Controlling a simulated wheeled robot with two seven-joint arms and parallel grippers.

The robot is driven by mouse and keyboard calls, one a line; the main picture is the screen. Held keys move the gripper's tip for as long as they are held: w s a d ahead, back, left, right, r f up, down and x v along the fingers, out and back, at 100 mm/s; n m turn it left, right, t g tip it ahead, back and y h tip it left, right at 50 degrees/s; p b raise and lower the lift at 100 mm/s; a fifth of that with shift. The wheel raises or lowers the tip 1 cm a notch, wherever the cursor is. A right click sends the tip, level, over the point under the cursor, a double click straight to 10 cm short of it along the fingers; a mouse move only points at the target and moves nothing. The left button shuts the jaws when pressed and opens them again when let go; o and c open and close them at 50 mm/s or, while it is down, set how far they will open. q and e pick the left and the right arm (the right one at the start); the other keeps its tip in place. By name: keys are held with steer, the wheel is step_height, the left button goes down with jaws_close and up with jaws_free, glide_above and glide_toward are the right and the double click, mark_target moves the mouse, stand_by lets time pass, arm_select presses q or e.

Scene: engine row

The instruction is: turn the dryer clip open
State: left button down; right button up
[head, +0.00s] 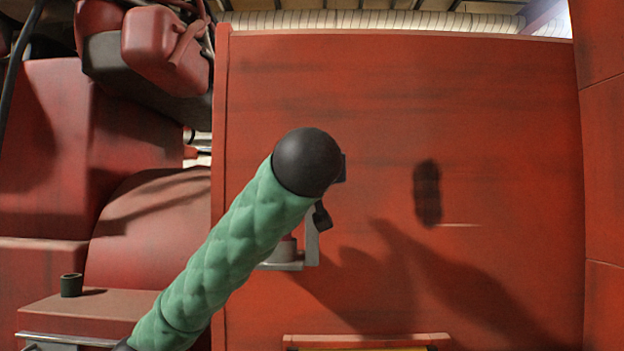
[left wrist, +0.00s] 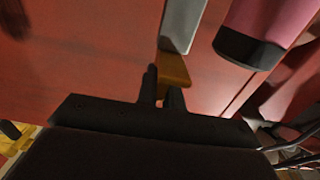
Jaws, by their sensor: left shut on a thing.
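In the left wrist view, the dryer clip shows as a grey bar (left wrist: 183,25) with an orange-brown tab (left wrist: 175,70) at its end, against a red panel. My left gripper (left wrist: 163,84) is shut on the tab, its two dark fingers close together. In the head view, a grey bracket (head: 312,245) on the red panel is partly hidden by my green-sleeved left arm, as is most of the gripper. My right gripper is not in view.
The wide red panel (head: 500,130) is mostly bare, with a dark oval mark (head: 427,193) and shadows. Red machine housings (head: 150,230) and a red block (head: 160,50) stand at left. A small dark cup (head: 71,285) sits on a ledge at lower left.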

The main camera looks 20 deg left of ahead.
arm_select(q)
steer(key=shift+y, duration=0.3)
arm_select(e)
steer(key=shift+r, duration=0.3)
arm_select(q)
steer(key=c, duration=1.5)
jaws_free()
steer(key=shift+w, duration=0.15)
steer(key=shift+c, duration=0.2)
